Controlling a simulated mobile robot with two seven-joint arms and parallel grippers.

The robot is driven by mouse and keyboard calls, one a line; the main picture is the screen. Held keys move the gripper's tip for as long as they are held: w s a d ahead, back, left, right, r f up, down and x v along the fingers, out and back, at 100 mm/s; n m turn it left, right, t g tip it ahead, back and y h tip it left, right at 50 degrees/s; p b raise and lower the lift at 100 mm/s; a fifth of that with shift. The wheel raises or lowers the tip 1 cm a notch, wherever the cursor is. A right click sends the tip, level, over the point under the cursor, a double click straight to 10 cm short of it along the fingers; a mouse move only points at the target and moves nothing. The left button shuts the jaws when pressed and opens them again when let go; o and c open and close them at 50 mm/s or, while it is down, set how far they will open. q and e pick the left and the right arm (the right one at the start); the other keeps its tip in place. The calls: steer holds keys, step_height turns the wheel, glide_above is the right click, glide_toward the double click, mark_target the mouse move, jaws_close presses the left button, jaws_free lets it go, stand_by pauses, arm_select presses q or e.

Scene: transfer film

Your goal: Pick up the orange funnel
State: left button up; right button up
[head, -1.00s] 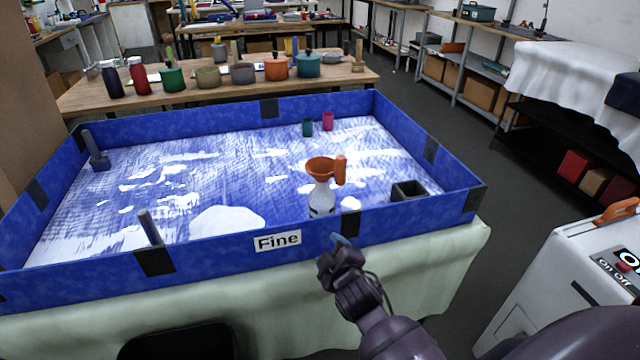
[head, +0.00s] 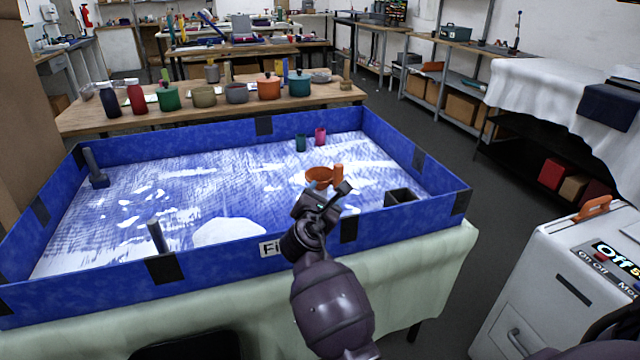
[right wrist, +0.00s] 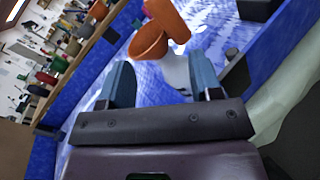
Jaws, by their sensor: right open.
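The orange funnel (head: 319,176) shows above and behind my right gripper (head: 332,190) in the head view. In the right wrist view the funnel (right wrist: 150,42) lies just beyond the two blue fingertips, with its handle (right wrist: 168,18) to the upper right. My left gripper is not in view.
The blue-walled tray (head: 100,283) has a front wall below the gripper. A dark square box (head: 400,198) stands right of the funnel. A grey upright tool (head: 157,237) is at the front left.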

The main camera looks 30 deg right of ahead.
mark_target(340, 164)
steer(key=w+d+n, duration=0.1)
steer(key=w+d+r+n+g+h, duration=0.1)
steer(key=d, duration=0.1)
steer(key=w+d+n+h, duration=0.1)
steer(key=d, duration=0.1)
steer(key=shift+w+d+r+n+b, duration=0.2)
steer(key=shift+r+n+b, duration=0.1)
steer(key=shift+r+n, duration=0.1)
steer(key=shift+r+b+x, duration=0.15)
steer(key=shift+b+x, duration=0.1)
steer(key=shift+x, duration=1.1)
steer(key=shift+r+b+x, duration=0.2)
steer(key=shift+x, duration=1.2)
steer(key=shift+c, duration=0.3)
jaws_close()
